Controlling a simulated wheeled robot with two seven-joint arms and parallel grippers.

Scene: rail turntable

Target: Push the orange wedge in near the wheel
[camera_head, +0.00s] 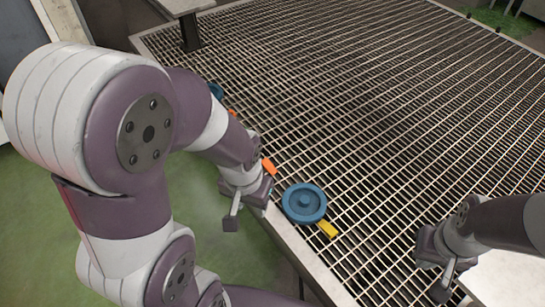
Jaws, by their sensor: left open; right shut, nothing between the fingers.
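The blue wheel (304,203) lies flat on the metal grating near its left edge. An orange wedge (269,166) lies at the upper left of the wheel, with a small gap between them; my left gripper partly covers the area beside it. A yellow wedge (327,229) sits at the wheel's lower right, close against it. My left gripper (246,212) is open at the grating's edge, left of the wheel and just below the orange wedge. My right gripper (443,287) is shut and empty at the lower right, well away from the wheel.
A second blue round part (216,90) and another orange piece (232,112) show partly behind my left arm. The grating (400,110) is clear right of the wheel. A pale metal border (290,240) edges it. Green floor (245,255) lies to the left.

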